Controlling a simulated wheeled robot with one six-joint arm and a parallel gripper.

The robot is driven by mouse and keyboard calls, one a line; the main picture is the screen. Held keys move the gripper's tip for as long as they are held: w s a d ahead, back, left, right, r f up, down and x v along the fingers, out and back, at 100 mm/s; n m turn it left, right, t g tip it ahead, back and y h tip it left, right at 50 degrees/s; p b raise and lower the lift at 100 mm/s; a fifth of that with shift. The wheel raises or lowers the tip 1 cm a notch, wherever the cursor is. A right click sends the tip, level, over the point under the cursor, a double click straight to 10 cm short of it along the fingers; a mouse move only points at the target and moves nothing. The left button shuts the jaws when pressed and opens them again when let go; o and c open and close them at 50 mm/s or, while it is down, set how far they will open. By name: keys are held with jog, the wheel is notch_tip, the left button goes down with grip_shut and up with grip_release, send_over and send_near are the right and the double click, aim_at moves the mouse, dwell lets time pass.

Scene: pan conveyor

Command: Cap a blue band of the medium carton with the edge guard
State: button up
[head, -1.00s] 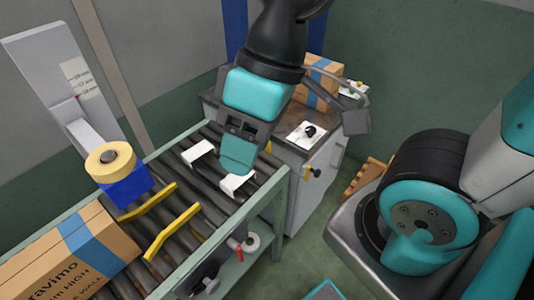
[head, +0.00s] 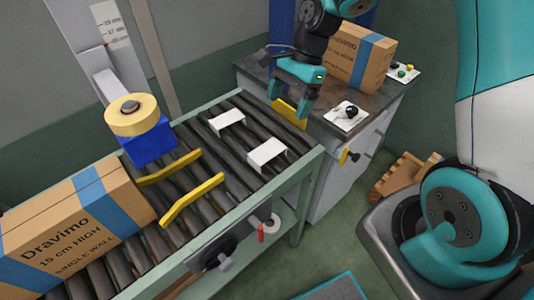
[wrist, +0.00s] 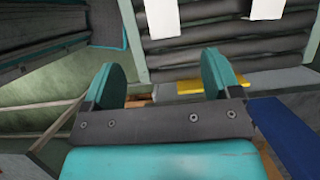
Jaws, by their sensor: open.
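A brown carton (head: 70,228) printed "15 cm HIGH" lies at the near left of the roller conveyor, with blue bands (head: 110,205) around it. A second brown carton (head: 345,60) with a blue band (head: 368,60) stands on the cabinet; the print does not say which is medium. Two white angled pieces (head: 226,120) and (head: 267,153) lie apart on the rollers; I cannot tell whether either is the edge guard. My gripper (head: 292,100) is open and empty above the conveyor's far right end, clear of both. Its parted fingers also show in the wrist view (wrist: 163,82).
Yellow guide bars (head: 192,200) stand on the rollers beside the near carton. A yellow tape roll on a blue block (head: 148,148) is at the left edge. A yellow strip (head: 290,112) is at the conveyor's far end, by the cabinet (head: 345,165). Rollers around the white pieces are clear.

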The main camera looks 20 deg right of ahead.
send_over(268, 150)
jog(key=d, duration=0.3)
jog(key=f, duration=0.7)
jog(key=shift+w+a+f, duration=0.15)
jog(key=shift+w+a, duration=0.05)
jog(key=x, duration=0.5)
jog(key=shift+w+a, duration=0.1)
jog(key=shift+a, duration=0.1)
jog(key=shift+a+f, duration=0.15)
jog(key=shift+f, duration=0.25)
jog(key=c, duration=1)
